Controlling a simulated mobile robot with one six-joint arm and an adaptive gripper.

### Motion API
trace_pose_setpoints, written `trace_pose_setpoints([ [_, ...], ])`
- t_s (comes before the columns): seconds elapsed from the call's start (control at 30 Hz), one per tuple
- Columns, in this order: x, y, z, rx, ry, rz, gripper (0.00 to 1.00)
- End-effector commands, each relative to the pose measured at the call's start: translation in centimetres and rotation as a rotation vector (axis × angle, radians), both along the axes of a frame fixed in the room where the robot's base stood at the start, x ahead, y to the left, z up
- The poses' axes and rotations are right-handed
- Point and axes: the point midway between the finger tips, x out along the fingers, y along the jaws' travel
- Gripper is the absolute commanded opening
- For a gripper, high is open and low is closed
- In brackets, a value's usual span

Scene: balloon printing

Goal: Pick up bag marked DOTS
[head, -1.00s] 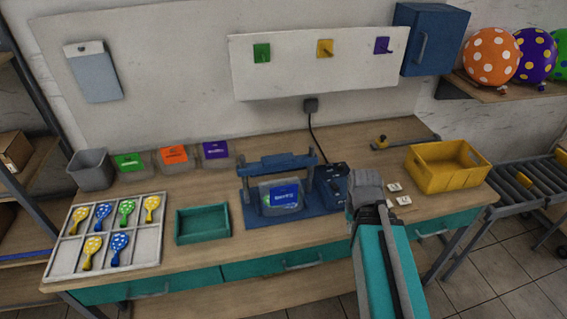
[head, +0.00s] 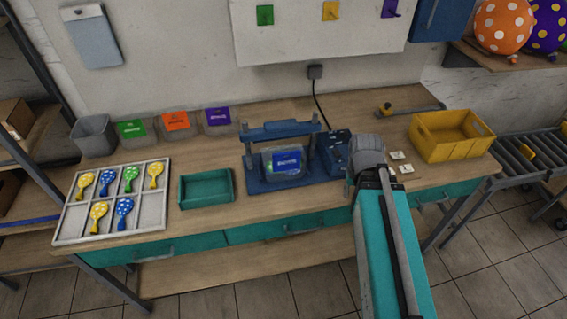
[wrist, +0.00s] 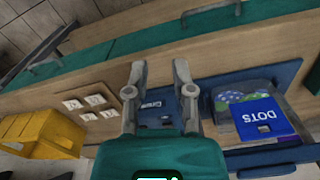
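The bag marked DOTS (wrist: 255,119) is a clear bag with a blue label and a blue dotted item showing inside. In the head view the bag (head: 287,161) stands in the blue press frame (head: 262,187) on the workbench. My gripper (wrist: 160,72) has its two fingers spread apart with nothing between them. In the wrist view the bag is to the right of the fingers, apart from them. In the head view my arm end (head: 367,150) is right of the press; the fingertips are hidden there.
A yellow crate (head: 417,138) stands right of my arm. Small white cards (head: 399,155) lie between them. A teal tray (head: 206,202) and a white sectioned tray (head: 63,238) with several dotted balloons are at left. A blue control box (head: 336,149) sits beside the press.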

Motion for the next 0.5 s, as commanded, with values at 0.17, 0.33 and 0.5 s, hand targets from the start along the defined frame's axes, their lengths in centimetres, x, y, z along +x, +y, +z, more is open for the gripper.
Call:
trace_pose_setpoints([
  [0.17,2.0,1.4,1.1,0.0,0.0,0.146,0.57],
  [0.33,4.8,3.8,2.5,0.0,0.0,0.394,0.57],
  [0.5,7.8,6.9,4.0,0.0,0.001,0.688,0.57],
])
